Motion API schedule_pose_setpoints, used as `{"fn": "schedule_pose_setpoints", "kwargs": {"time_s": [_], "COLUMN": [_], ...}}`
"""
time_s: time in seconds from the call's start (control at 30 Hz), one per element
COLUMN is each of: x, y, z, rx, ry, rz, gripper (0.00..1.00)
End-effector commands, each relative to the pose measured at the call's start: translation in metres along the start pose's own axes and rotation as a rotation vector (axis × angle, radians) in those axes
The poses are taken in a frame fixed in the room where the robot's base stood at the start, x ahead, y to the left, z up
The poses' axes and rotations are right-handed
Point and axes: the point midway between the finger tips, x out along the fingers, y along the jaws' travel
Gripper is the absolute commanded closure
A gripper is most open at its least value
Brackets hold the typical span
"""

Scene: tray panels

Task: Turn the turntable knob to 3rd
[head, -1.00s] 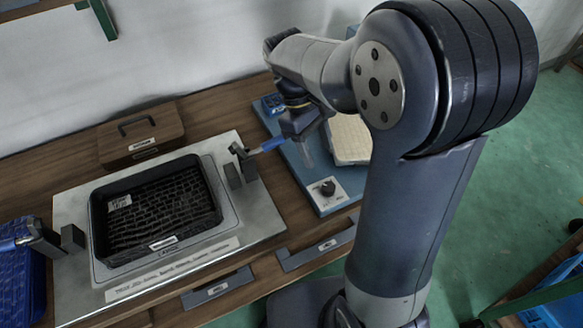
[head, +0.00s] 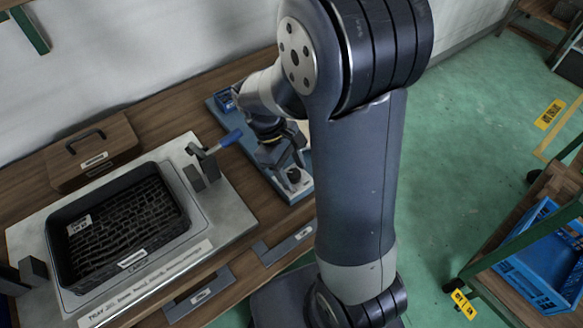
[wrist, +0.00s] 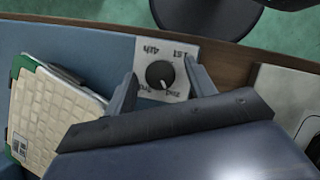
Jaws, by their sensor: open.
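The black knob (wrist: 160,74) sits on a white dial plate (wrist: 178,55) with printed position labels, among them 1st, 4th and 2nd. Its pale pointer line points down and slightly right in the wrist view, towards the 2nd label. My gripper (wrist: 160,71) is open, with one finger on each side of the knob; I cannot tell whether either finger touches it. In the head view the knob (head: 294,175) shows just below my gripper (head: 284,163). The cream gridded turntable (wrist: 55,108) lies beside the dial plate, mostly hidden behind my arm in the head view.
The blue base panel (head: 220,108) lies on the wooden bench. A wooden box (head: 90,150) stands behind. A cart with a blue crate (head: 520,285) is at right.

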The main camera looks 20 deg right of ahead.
Motion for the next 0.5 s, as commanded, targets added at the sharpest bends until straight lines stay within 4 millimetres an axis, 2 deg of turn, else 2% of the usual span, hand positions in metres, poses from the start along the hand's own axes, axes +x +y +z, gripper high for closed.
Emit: {"fn": "schedule_pose_setpoints", "kwargs": {"time_s": [0.1, 0.5], "x": [-0.0002, -0.0005], "y": [0.0000, 0.0000], "z": [0.0000, 0.0000], "rx": [0.000, 0.000], "ry": [0.000, 0.000], "rz": [0.000, 0.000], "gripper": [0.48, 0.80]}}
